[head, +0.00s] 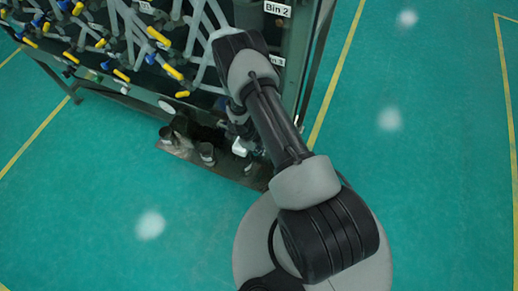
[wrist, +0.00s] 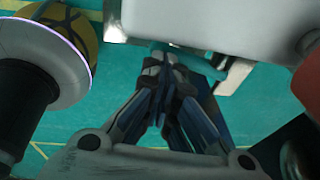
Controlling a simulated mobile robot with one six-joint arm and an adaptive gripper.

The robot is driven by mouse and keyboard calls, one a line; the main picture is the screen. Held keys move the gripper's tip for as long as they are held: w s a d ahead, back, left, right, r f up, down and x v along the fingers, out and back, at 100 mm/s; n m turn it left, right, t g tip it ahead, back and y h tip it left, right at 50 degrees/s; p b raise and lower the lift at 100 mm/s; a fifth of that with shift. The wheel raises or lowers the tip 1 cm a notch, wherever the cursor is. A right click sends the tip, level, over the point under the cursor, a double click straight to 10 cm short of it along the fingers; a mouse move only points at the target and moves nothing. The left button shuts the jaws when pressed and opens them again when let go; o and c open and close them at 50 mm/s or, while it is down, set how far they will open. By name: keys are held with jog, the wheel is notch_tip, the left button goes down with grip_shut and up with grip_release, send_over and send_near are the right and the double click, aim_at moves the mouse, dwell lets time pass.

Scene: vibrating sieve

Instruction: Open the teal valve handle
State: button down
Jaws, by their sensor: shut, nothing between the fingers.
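In the wrist view a narrow teal bar, which looks like the teal valve handle (wrist: 208,66), crosses just behind my gripper's fingertips under a pale housing. Its colour is close to the floor's, so its ends are hard to make out. My gripper (wrist: 165,60) is shut, with its fingertips together in front of the bar. Nothing is held between them. I cannot tell whether the fingers touch the bar. In the head view my arm reaches down to the rack's lower corner and hides most of the gripper; the teal handle cannot be picked out there.
The pale housing (wrist: 210,18) hangs close above the fingers. A black cylinder with a grey flange (wrist: 35,70) is close at left, a reddish round part (wrist: 308,80) at right. In the head view, a rack of pipes with yellow handles (head: 172,71) stands at upper left; floor is clear at right.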

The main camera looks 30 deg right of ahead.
jog(key=shift+a+f+b, duration=0.1)
jog(key=shift+f+b, duration=0.65)
jog(key=shift+f, duration=0.5)
jog(key=shift+f, duration=0.15)
